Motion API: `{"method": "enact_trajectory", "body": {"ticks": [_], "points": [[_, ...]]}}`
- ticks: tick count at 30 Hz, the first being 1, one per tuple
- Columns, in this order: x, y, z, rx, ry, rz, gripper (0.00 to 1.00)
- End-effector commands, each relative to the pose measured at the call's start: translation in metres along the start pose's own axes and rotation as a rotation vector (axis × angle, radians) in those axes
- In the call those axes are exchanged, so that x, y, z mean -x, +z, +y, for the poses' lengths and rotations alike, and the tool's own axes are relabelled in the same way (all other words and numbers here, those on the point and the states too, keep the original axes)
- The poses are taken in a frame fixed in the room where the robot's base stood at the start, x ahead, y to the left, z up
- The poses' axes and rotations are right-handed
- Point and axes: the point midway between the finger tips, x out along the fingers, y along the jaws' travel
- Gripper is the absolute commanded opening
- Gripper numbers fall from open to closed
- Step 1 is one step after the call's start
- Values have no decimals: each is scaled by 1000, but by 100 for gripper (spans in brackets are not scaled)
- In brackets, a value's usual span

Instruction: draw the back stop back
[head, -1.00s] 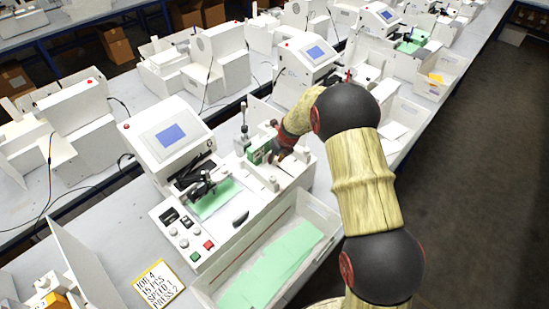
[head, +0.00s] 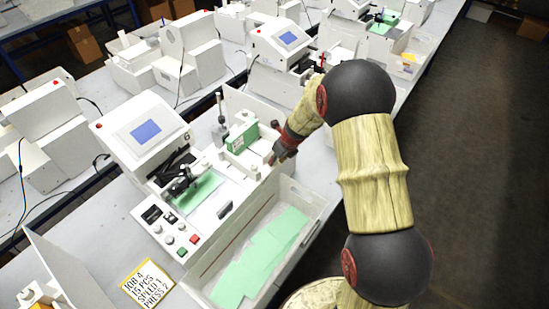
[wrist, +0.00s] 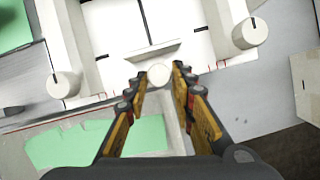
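The pen plotter (head: 150,130) has a white feed bed at its right end. In the wrist view, a pale plate with a raised lip (wrist: 153,51), apparently the back stop, lies between two slotted side knobs, left (wrist: 63,85) and right (wrist: 250,33). My gripper (wrist: 158,77) is open around this knob, with a narrow gap visible on each side. In the head view my gripper (head: 279,157) is at the bed's right edge; its fingertips are small there.
A white tray (head: 312,213) with green sheets lies along the plotter's front. A job card (head: 146,284) lies at lower left. Other machines fill the tables behind; the floor at right is clear.

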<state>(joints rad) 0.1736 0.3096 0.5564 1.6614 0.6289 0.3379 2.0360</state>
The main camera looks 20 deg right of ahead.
Motion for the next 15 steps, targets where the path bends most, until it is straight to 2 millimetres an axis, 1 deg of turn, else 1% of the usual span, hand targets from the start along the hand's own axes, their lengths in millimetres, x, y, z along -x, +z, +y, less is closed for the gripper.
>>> {"method": "enact_trajectory", "body": {"ticks": [1,7,15], "points": [[0,1,0,0,-1,-2,30],[1,2,0,0,-1,-3,40],[1,3,0,0,-1,-4,40]]}}
